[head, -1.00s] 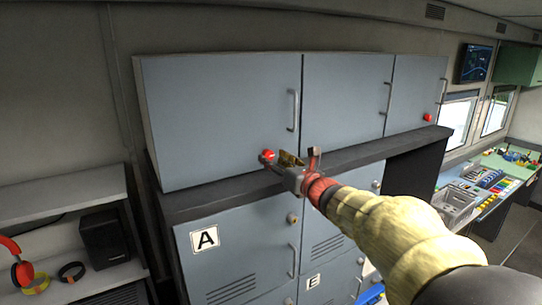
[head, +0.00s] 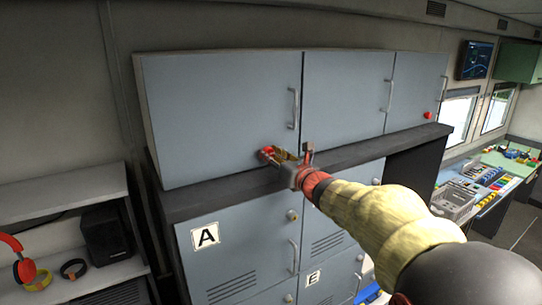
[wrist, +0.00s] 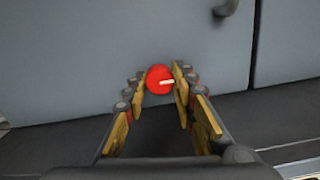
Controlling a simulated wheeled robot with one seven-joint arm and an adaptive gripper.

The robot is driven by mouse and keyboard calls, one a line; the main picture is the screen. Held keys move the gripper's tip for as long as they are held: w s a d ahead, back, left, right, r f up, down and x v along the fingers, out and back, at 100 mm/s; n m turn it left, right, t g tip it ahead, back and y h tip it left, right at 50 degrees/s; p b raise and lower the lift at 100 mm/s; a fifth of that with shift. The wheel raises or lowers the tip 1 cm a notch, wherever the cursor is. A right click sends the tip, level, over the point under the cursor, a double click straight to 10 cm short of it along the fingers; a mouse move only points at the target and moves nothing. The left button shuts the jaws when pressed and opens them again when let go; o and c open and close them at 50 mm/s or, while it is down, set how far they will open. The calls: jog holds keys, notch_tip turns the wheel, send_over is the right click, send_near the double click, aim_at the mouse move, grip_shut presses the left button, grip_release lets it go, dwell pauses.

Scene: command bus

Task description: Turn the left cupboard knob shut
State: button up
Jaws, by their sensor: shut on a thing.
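The left cupboard knob (wrist: 159,79) is red and round, with a pale pointer mark that lies nearly level and points right in the wrist view. It sits low on the left grey cupboard door (head: 215,110). The left door looks flush with the cupboard front.
A dark ledge (head: 205,200) runs under the cupboards, close below my gripper. A second red knob (head: 427,115) is on the far right door. A vertical door handle (head: 293,108) stands above my gripper. Lockers marked A (head: 205,236) and E are below.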

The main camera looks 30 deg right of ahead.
jog(key=c, duration=0.4)
jog(key=shift+f+n+b, duration=0.15)
jog(key=shift+n+b, duration=0.25)
jog(key=shift+b, duration=0.5)
jog(key=n+b, duration=0.2)
jog(key=b, duration=0.3)
jog(key=shift+f+n+b, duration=0.15)
jog(key=shift+n+b, duration=0.15)
jog(key=shift+b, duration=0.05)
jog(key=n+b, duration=0.4)
jog(key=b, duration=0.3)
jog(key=n+b, duration=0.5)
jog(key=b, duration=0.2)
jog(key=shift+n, duration=0.4)
jog(key=n+b, duration=0.3)
jog(key=b, duration=0.1)
jog(key=shift+n, duration=0.3)
jog(key=shift+r+n+b, duration=0.25)
jog(key=shift+n+b, duration=0.25)
jog(key=shift+b, duration=0.1)
